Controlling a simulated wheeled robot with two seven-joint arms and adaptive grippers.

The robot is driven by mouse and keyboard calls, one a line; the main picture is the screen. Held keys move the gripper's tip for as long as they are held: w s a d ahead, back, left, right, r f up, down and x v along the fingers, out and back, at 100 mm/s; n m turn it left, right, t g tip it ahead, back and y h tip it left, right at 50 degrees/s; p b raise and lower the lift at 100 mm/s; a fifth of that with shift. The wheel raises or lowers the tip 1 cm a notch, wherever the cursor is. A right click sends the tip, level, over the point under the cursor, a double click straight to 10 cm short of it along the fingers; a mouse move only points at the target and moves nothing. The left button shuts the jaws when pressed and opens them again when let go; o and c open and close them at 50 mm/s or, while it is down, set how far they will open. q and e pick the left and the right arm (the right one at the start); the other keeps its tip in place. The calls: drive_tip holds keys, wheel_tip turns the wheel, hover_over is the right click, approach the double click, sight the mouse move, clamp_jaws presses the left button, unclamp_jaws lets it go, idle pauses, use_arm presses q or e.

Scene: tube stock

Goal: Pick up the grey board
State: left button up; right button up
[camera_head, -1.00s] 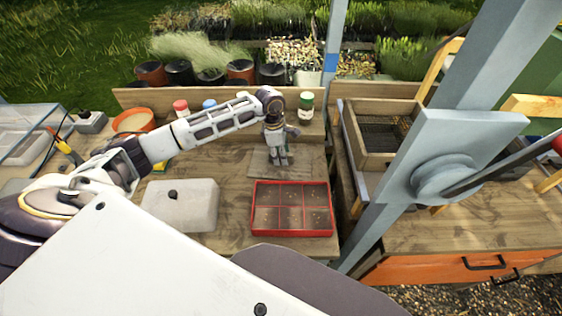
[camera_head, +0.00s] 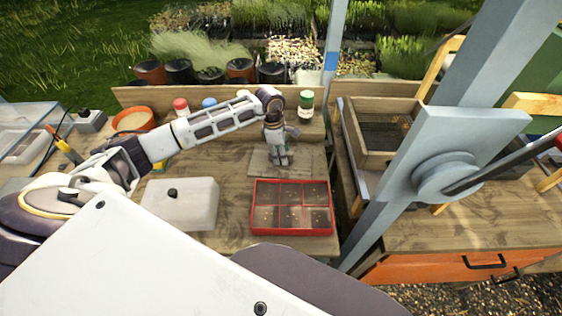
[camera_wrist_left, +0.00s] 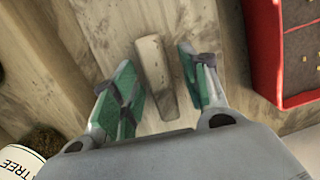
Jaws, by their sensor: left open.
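The grey board (camera_head: 302,163) lies flat on the wooden bench behind the red tray. In the wrist view my left gripper (camera_wrist_left: 163,78) is open, with one green-padded finger on each side of the grip. I see a gap on both sides; the height above the board is hard to tell. My right gripper is not in view.
The red divided tray (camera_head: 291,233) is close in front of the board. A pale lidded box (camera_head: 180,207) stands to the left. A blue-grey post (camera_head: 372,232) and a wooden sieve box (camera_head: 375,158) are at right.

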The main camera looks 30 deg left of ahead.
use_arm(q)
drive_tip(key=shift+f, duration=0.15)
idle(0.3)
clamp_jaws()
idle(0.4)
